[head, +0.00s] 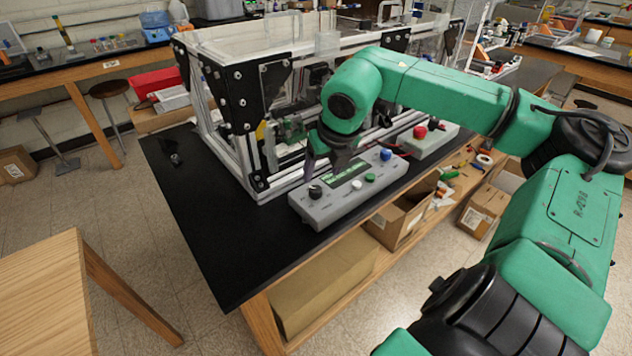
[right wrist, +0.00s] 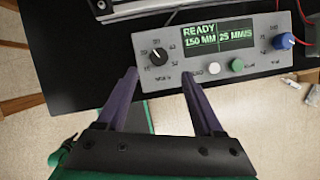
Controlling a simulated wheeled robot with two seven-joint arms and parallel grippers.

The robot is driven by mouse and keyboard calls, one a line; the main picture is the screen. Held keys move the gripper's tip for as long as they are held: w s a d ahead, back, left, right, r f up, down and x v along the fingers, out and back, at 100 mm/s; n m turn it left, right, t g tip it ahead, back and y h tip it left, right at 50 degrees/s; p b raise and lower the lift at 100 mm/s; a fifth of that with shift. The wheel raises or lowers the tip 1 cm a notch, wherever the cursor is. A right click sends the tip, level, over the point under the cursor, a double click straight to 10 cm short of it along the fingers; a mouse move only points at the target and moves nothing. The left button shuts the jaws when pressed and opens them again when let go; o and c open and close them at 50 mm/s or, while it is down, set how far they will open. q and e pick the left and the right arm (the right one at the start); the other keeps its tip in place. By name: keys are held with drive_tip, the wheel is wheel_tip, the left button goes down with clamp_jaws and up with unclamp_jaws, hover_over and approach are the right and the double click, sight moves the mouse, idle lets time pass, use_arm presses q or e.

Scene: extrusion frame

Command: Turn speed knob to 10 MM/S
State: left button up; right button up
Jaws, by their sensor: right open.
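A grey control box (head: 330,208) stands on the black bench top, and it also shows in the right wrist view (right wrist: 180,75). Its display (right wrist: 218,38) reads READY, 150 MM and 25 MM/S. A black knob (right wrist: 158,56) with a white pointer line and a ring of numbers is at the box's left end; it also shows in the head view (head: 315,192). A blue knob (right wrist: 284,41) is at the right end. The small labels are not legible. My right gripper (right wrist: 160,78) is open, its purple fingers apart, just short of the black knob. My left gripper is out of view.
White (right wrist: 213,68) and green (right wrist: 237,65) buttons sit between the knobs. An aluminium extrusion frame (head: 240,150) stands close behind the box. A second box with a red button (head: 420,132) is farther right.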

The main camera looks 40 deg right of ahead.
sight(316, 188)
drive_tip(key=x, duration=0.6)
drive_tip(key=shift+w+f, duration=0.1)
drive_tip(key=shift+f, duration=0.15)
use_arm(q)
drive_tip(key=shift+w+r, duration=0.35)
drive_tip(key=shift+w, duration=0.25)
use_arm(e)
drive_tip(key=shift+w+f, duration=0.35)
drive_tip(key=shift+f, duration=0.2)
clamp_jaws()
